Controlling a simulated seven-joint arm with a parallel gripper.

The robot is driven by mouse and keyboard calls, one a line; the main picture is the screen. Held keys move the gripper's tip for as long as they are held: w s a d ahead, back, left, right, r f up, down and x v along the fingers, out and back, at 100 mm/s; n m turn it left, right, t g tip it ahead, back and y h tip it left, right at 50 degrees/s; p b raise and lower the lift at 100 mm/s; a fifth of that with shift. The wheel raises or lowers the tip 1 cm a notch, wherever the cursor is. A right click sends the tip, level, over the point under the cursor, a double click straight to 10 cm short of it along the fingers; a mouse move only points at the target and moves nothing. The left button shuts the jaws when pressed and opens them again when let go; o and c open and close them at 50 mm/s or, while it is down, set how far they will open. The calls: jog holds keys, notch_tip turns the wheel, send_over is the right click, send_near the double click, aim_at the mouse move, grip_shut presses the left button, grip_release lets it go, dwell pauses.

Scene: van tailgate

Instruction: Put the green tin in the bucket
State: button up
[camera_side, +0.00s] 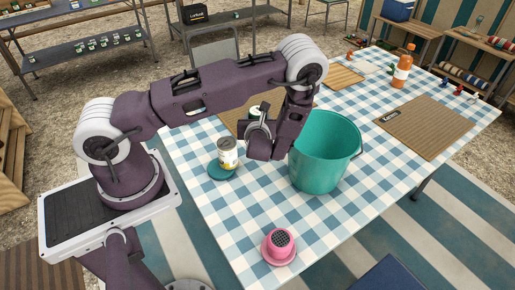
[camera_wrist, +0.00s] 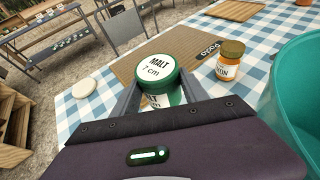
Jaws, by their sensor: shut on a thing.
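The green tin (camera_wrist: 158,78), with a white top marked "MALT 7 cm", is between the two fingers of my gripper (camera_wrist: 160,92) in the wrist view. My gripper is shut on it. The tin is outside the bucket. Its height above the table is hard to judge.
A white and yellow can (camera_side: 228,155) stands on a teal coaster left of my gripper. A pink item with a dark mesh top (camera_side: 279,245) is at the front. An orange bottle (camera_side: 403,68) and brown mat (camera_side: 430,127) lie beyond the bucket.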

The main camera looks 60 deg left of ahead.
notch_tip(320, 180, down, 9)
jog(key=shift+f, duration=0.2)
jog(key=shift+f, duration=0.1)
jog(key=o, duration=1.5)
jog(key=shift+f, duration=0.1)
jog(key=shift+c, duration=0.2)
